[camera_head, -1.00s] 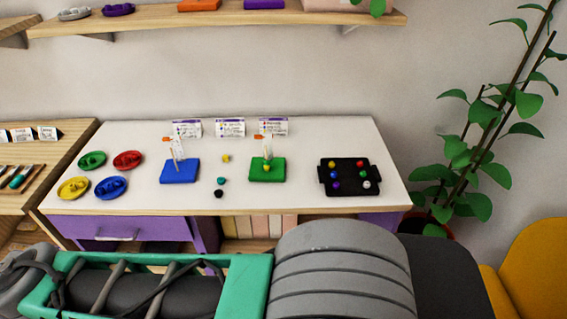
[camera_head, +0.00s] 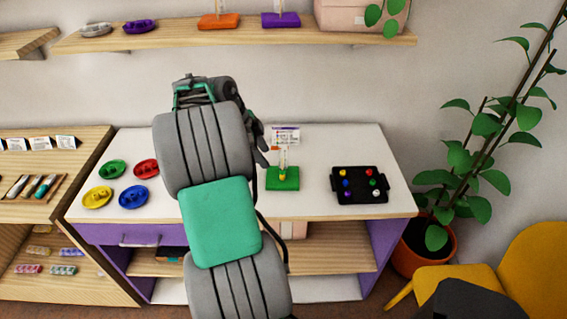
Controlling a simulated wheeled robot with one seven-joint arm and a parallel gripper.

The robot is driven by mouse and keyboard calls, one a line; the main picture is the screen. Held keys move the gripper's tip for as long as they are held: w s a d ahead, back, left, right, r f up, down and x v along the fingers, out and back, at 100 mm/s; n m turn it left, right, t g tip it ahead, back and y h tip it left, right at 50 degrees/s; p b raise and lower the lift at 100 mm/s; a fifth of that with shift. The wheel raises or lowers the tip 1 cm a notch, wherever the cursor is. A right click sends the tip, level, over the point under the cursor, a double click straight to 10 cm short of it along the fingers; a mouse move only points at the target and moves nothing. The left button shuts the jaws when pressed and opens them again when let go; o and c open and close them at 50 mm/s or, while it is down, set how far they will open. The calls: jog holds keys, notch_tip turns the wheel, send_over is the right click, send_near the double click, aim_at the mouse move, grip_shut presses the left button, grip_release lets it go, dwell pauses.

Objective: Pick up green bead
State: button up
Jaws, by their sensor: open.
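The green bead (camera_head: 373,182) sits in the middle of the right column of the black tray (camera_head: 384,198), on the right part of the white table. A red bead (camera_head: 369,173) is behind it and a white bead (camera_head: 375,193) is in front. My gripper (camera_head: 264,152) shows only partly past the right side of my raised arm, left of the tray and well apart from it. It is open; no bead shows in it.
Coloured dishes (camera_head: 134,197) lie at the left. A shelf (camera_head: 330,39) overhangs behind. A plant (camera_head: 436,238) stands right.

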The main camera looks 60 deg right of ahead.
aim_at(282, 169)
jog(key=shift+m, duration=0.6)
jog(key=s+d+f, duration=0.1)
jog(key=f, duration=0.1)
jog(key=s+d+f+p, duration=0.1)
jog(key=f, duration=0.1)
jog(key=s+d+f, duration=0.1)
jog(key=f, duration=0.1)
jog(key=shift+s+d+f, duration=0.1)
jog(key=shift+s+d, duration=0.05)
jog(key=shift+s, duration=0.25)
jog(key=shift+d+f, duration=0.15)
jog(key=shift+f, duration=0.3)
jog(key=shift+c, duration=0.5)
grip_shut()
